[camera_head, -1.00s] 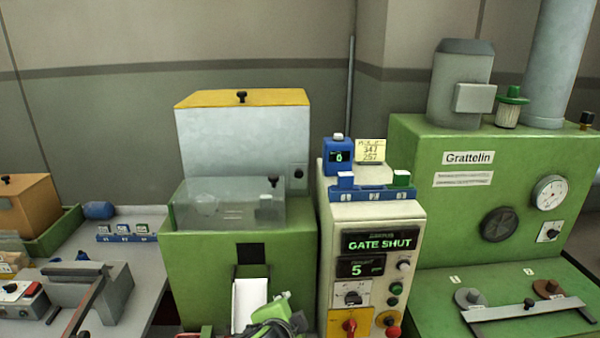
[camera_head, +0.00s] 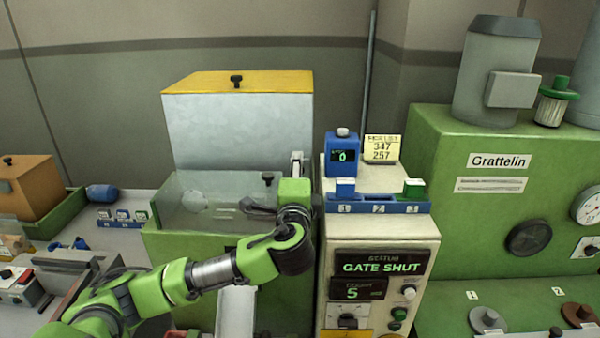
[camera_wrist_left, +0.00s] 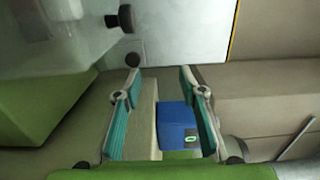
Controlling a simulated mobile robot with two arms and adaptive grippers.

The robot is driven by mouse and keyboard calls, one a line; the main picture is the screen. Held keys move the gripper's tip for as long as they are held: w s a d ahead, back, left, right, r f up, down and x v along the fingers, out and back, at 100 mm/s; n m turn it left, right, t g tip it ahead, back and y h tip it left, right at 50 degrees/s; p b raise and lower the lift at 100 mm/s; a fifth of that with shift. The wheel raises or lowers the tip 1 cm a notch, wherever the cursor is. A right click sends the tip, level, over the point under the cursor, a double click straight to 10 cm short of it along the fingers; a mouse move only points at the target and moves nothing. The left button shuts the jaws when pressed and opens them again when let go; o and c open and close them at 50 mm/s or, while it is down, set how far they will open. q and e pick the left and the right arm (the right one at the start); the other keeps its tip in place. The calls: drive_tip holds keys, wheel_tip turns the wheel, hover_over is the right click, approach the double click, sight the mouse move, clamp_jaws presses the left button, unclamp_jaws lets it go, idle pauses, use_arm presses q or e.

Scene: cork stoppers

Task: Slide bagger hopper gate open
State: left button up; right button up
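The bagger is a green machine with a pale grey hopper (camera_head: 238,125) under a yellow lid. A clear guard (camera_head: 215,212) with a black knob (camera_head: 267,179) stands in front. The bagger display (camera_head: 381,266) reads GATE SHUT. My left gripper (camera_head: 297,165) reaches to the hopper's lower right corner, largely covering the small plate there. In the left wrist view its teal-padded fingers (camera_wrist_left: 159,80) are apart with nothing held. My right gripper is out of view.
The cream control cabinet (camera_head: 375,230) stands close right of my left gripper, with a blue counter (camera_head: 341,155) and a blue block rack (camera_head: 378,207) on top. A green Grattelin machine (camera_head: 490,215) stands farther right. A grey bench (camera_head: 60,230) lies left.

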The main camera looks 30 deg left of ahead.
use_arm(q)
drive_tip(key=w+a+f+p, duration=0.1)
drive_tip(key=w, duration=0.1)
drive_tip(key=w+a+f+p, duration=0.1)
drive_tip(key=w+f, duration=0.1)
drive_tip(key=w+a+f+p, duration=0.1)
drive_tip(key=w+a+f, duration=0.1)
drive_tip(key=shift+w+f+p, duration=0.15)
drive_tip(key=shift+w+p, duration=0.1)
drive_tip(key=shift+p, duration=0.1)
drive_tip(key=shift+w, duration=0.15)
clamp_jaws()
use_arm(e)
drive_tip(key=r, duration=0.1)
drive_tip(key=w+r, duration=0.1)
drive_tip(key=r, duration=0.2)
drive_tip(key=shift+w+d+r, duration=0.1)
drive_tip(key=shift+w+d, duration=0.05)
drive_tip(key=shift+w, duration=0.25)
